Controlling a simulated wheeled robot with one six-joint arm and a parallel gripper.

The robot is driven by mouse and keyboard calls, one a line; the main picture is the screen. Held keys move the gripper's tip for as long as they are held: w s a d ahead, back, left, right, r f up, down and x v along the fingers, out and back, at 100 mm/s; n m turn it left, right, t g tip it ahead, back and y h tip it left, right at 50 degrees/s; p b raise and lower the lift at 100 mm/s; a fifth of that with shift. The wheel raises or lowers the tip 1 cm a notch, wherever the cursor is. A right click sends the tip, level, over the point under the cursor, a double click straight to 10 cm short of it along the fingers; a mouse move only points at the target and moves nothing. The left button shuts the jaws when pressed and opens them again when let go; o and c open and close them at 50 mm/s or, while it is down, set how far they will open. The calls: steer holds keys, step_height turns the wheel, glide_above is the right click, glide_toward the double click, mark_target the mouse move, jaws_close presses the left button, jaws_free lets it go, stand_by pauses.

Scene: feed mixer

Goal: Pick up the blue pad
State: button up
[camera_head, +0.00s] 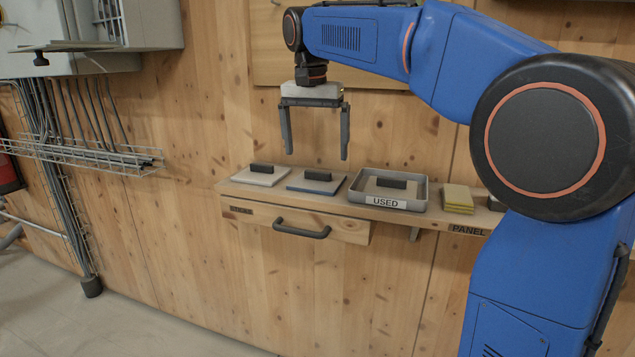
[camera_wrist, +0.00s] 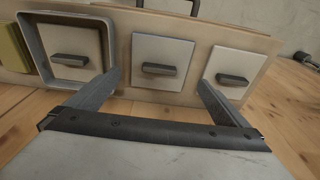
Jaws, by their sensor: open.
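The blue pad (camera_head: 309,185) is a flat square with a pale grey top, a blue edge and a black bar handle. It lies on the shelf between a white pad and a tray. In the wrist view the same pad (camera_wrist: 174,48) lies in the middle, and its blue edge is hard to make out. My gripper (camera_head: 317,154) points down, open and empty, above the blue pad and apart from it. In the wrist view its two fingers (camera_wrist: 160,80) appear on either side of the pad's handle, with nothing between them.
A white pad (camera_head: 251,179) with a black handle lies to the left. A grey tray marked USED (camera_head: 424,190) holds another pad on the right. Yellow sponges (camera_head: 458,196) are stacked beyond it. The shelf (camera_head: 230,187) has a drawer handle (camera_head: 302,230) below.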

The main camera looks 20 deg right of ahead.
mark_target(318, 178)
steer(key=shift+w+d+f, duration=0.1)
steer(key=shift+w+f, duration=0.05)
steer(key=shift+f, duration=1)
steer(key=shift+w+d+f, duration=0.15)
steer(key=shift+f, duration=0.95)
steer(key=shift+w+d+f, duration=0.1)
steer(key=shift+w+f, duration=0.05)
steer(key=shift+f, duration=1)
steer(key=c, duration=0.7)
